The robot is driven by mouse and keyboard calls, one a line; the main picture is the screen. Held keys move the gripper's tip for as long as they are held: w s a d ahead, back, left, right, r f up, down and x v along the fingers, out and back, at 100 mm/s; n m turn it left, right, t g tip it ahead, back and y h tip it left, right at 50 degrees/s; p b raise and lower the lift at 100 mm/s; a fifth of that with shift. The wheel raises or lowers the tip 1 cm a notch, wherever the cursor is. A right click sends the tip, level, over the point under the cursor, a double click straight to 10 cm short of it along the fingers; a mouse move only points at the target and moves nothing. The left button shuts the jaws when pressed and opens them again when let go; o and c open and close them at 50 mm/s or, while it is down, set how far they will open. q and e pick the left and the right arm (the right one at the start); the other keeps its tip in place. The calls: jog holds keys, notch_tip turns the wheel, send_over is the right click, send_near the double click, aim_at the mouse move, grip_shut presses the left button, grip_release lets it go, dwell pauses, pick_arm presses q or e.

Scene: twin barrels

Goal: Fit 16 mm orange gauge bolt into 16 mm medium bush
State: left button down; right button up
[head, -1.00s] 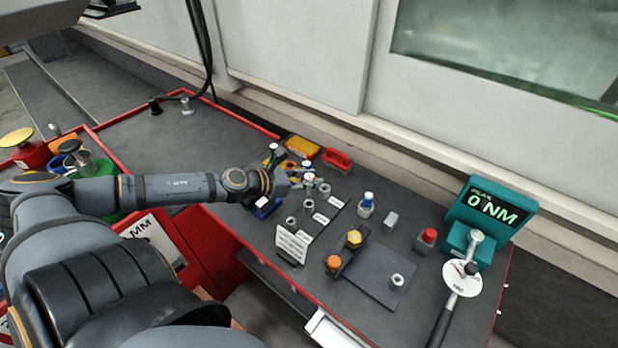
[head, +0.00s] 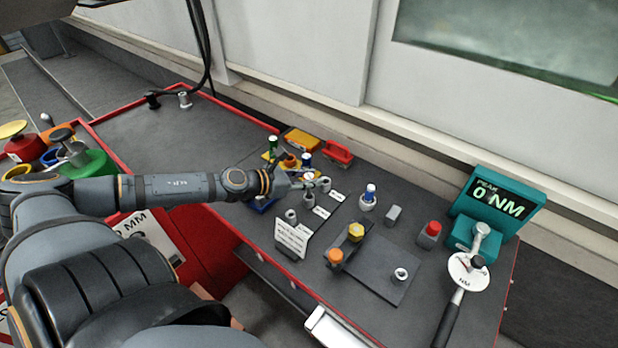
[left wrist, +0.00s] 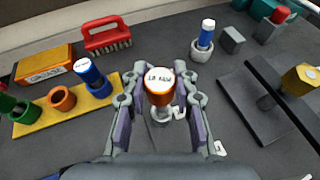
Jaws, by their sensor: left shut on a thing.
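My left gripper (left wrist: 160,98) is shut on the orange gauge bolt (left wrist: 160,95), which has a white, printed round top and an orange collar. Its lower part is mostly hidden from above. A grey bush (left wrist: 161,119) shows just below it, between the fingers. I cannot tell whether the bolt's tip touches or enters this bush. In the head view my left gripper (head: 306,182) is over the row of grey bushes, with one bush (head: 308,200) close under it, another (head: 325,184) behind and one (head: 291,215) in front. My right gripper is out of view.
A yellow rack (left wrist: 68,105) with blue, orange and green pieces stands left of the gripper. Behind it are a yellow-orange box (left wrist: 42,65) and a red brush (left wrist: 106,36). A blue-topped bolt in a bush (head: 367,200), a dark plate (head: 375,275) and a label stand (head: 292,238) are nearby.

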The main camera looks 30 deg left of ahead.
aim_at(309, 194)
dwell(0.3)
pick_arm(q)
jog(key=shift+f, duration=0.1)
dwell(0.5)
jog(key=shift+f+b, duration=0.65)
jog(key=shift+b, duration=0.1)
jog(key=shift+f+b, duration=1.45)
jog(key=shift+b, duration=0.05)
jog(key=c, duration=1)
grip_release()
